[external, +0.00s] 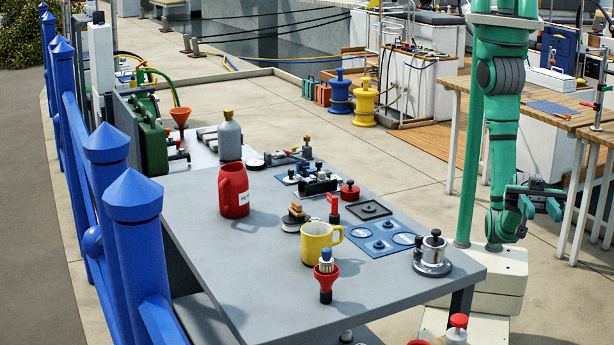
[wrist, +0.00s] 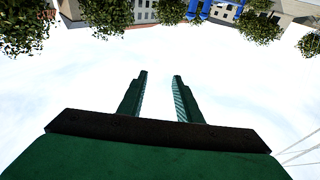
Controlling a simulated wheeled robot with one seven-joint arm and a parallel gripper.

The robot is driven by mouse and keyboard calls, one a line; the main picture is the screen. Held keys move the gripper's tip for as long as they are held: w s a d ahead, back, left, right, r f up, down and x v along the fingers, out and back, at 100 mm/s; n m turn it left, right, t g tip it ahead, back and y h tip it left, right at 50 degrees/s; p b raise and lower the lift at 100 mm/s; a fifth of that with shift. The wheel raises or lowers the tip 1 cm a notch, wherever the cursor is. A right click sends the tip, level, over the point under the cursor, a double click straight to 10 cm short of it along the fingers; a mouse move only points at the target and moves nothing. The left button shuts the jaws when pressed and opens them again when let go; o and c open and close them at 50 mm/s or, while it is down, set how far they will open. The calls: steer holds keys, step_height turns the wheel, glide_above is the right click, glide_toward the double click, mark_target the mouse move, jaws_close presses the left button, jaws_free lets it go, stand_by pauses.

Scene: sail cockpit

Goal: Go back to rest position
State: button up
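My gripper (external: 540,203) hangs to the right of the grey table in the external view, well apart from it, at the end of my green arm. In the wrist view my gripper (wrist: 161,98) shows two dark green fingers with a clear gap between them and nothing held. The wrist view looks out mostly at bright sky, with trees and buildings upside down along the top edge.
The grey table (external: 270,265) carries a red jug (external: 233,192), a yellow mug (external: 316,245), a grey bottle (external: 229,138) and a metal pot (external: 433,254). A wooden workbench (external: 563,108) stands behind my arm. A blue fence (external: 108,190) runs along the left.

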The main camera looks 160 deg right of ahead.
steer(key=s+a+f+n+g+y, duration=0.1)
steer(key=s+a+f, duration=0.15)
steer(key=f, duration=0.45)
steer(key=s+a+f+n+y, duration=0.1)
steer(key=s+f+y, duration=0.15)
steer(key=f, duration=0.45)
steer(key=s+a+f+n+g+y, duration=0.1)
steer(key=s+a+f+n, duration=0.1)
steer(key=s+f, duration=0.35)
steer(key=s+d+f+n+g+y, duration=0.1)
steer(key=s+d+f+g, duration=0.15)
steer(key=s+f, duration=0.9)
steer(key=s+d+f+m+h, duration=0.1)
steer(key=s+d+f+h, duration=0.15)
steer(key=s+d, duration=0.85)
steer(key=s+r+m+h, duration=0.2)
steer(key=s+r, duration=0.2)
steer(key=s, duration=0.4)
steer(key=s+d+r+m+h, duration=0.1)
steer(key=s+r, duration=0.3)
steer(key=s, duration=0.4)
steer(key=shift+m+g+h, duration=0.35)
steer(key=shift+m+h, duration=0.15)
steer(key=shift+m, duration=0.4)
